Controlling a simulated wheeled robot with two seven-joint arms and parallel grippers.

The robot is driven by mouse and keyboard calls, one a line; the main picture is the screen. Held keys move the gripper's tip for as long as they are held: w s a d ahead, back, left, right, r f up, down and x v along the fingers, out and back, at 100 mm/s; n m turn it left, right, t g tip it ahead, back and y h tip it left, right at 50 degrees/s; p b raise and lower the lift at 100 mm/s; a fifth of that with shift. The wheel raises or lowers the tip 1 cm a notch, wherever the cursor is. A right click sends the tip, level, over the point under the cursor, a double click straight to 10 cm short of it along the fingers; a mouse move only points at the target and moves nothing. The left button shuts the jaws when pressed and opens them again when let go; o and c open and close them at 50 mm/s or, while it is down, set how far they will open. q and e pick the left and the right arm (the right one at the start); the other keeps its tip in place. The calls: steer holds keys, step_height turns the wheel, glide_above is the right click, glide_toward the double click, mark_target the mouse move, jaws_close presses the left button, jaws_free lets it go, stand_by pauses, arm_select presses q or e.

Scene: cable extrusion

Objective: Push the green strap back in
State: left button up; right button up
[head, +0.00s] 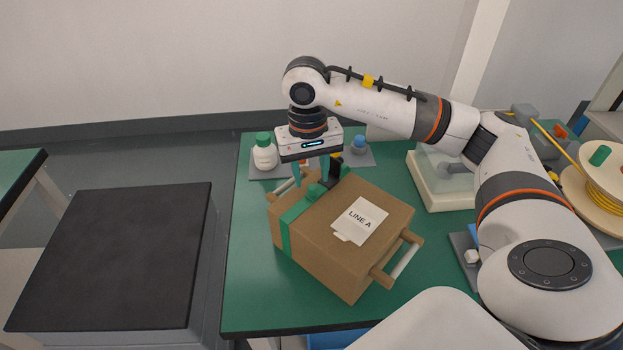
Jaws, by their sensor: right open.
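A brown box (335,262) with a "LINE A" label (360,219) sits turned at an angle on the green table. A green strap (286,238) runs over its left end and down the near side, with a raised green part on top close under my right gripper. My right gripper (316,180) is open and points down over the box's top at the strap end. Its dark finger stands to the right of the raised green part. I cannot tell whether it touches the strap. My left gripper is not in view.
A white bottle with a green cap (264,154) and a blue-topped item (359,146) stand behind the box. Handles stick out at the box's ends, one at right (405,258). A yellow cable spool (603,185) is at far right. A black-topped stand (115,255) is at left.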

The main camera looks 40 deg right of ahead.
mark_target(310, 188)
step_height(310, 188, up, 9)
steer(key=shift+a+r+p, duration=0.15)
steer(key=shift+r+p, duration=0.05)
steer(key=shift+p, duration=0.15)
stand_by(0.5)
